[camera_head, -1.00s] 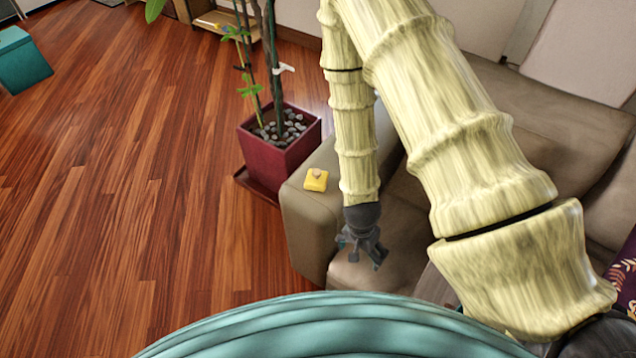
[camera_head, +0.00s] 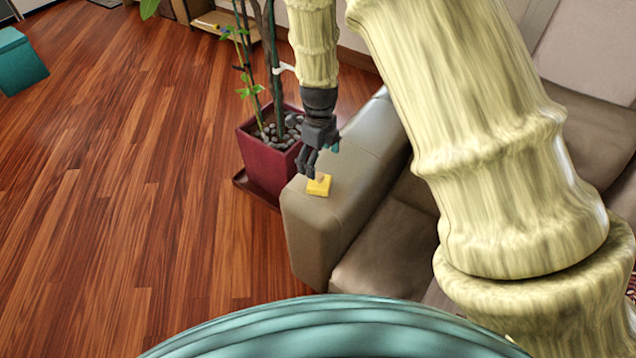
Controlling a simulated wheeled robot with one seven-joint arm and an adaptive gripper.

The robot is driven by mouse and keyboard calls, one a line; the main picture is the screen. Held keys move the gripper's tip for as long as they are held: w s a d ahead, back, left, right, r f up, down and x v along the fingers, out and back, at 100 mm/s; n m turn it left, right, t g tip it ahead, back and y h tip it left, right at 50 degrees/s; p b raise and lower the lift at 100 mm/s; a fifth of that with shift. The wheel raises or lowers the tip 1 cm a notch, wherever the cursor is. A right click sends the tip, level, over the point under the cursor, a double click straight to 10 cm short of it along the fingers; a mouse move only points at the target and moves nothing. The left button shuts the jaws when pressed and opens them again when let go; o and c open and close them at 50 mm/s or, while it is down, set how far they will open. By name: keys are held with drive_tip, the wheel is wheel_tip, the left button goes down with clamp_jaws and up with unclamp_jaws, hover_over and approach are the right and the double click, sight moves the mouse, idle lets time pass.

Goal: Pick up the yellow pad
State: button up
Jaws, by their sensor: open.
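The yellow pad (camera_head: 320,187) is a small square piece lying on top of the sofa's left armrest (camera_head: 345,165), near its front end. A small tan bit shows on its upper side. My gripper (camera_head: 308,172) is dark grey and points down. Its fingers are open, with their tips at the pad's upper left edge in the picture. I cannot tell whether the fingertips touch the pad or hang above it. Nothing is held.
A red square planter (camera_head: 268,155) with pebbles and a tall plant stands just left of the armrest. The sofa seat (camera_head: 390,250) lies to the right. A teal box (camera_head: 18,62) is at the far left. The wooden floor (camera_head: 130,190) is clear.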

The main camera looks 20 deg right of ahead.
sight(319, 175)
drive_tip(key=shift+f+p, duration=0.45)
drive_tip(key=shift+f, duration=2.15)
drive_tip(key=shift+w+d+f+p, duration=0.15)
drive_tip(key=shift+f+p, duration=0.15)
drive_tip(key=shift+f, duration=0.4)
drive_tip(key=shift+w+f+p, duration=0.15)
drive_tip(key=shift+f+p, duration=0.1)
drive_tip(key=shift+f, duration=0.4)
drive_tip(key=shift+w+d+f+p, duration=0.15)
drive_tip(key=shift+f+p, duration=0.15)
drive_tip(key=shift+f, duration=0.4)
drive_tip(key=shift+a+f, duration=0.1)
drive_tip(key=shift+f, duration=0.55)
drive_tip(key=c, duration=0.9)
drive_tip(key=shift+r+b, duration=0.3)
drive_tip(key=shift+r, duration=0.4)
drive_tip(key=shift+r+b, duration=0.35)
drive_tip(key=shift+r, duration=0.6)
drive_tip(key=s+a+b, duration=0.1)
drive_tip(key=s, duration=0.4)
drive_tip(key=s+a+r+b, duration=0.1)
drive_tip(key=s+a, duration=0.1)
drive_tip(key=s, duration=0.3)
drive_tip(key=s+a+b, duration=0.1)
drive_tip(key=s, duration=0.4)
drive_tip(key=shift+s+a+r+b, duration=0.2)
drive_tip(key=shift+s+r+b, duration=0.05)
drive_tip(key=shift+r+b, duration=0.1)
